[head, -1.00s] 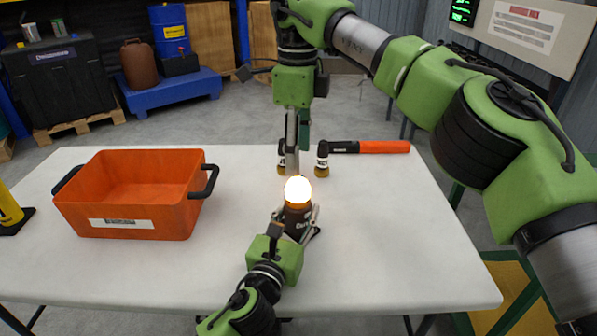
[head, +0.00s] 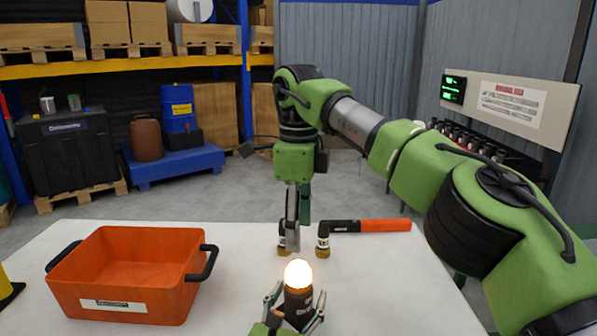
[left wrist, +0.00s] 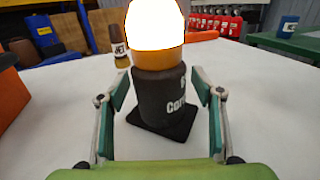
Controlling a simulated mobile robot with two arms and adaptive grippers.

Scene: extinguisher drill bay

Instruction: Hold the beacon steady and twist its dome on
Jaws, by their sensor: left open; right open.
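The beacon stands upright on the table, its black body (head: 297,305) below and its glowing white dome (head: 298,273) on top with an orange collar (left wrist: 160,58) between. The body also shows in the left wrist view (left wrist: 160,95), on a dark square foot. My left gripper (head: 296,312) is open, with one finger on each side of the body; the left wrist view (left wrist: 160,105) shows gaps on both sides. My right gripper (head: 292,222) points down beyond the beacon, above the far part of the table, empty and open; its fingers overlap in the head view.
An orange bin (head: 125,275) with black handles stands at the table's left. A similar brass-ended piece (head: 283,242) is partly hidden by that gripper. The right front is clear.

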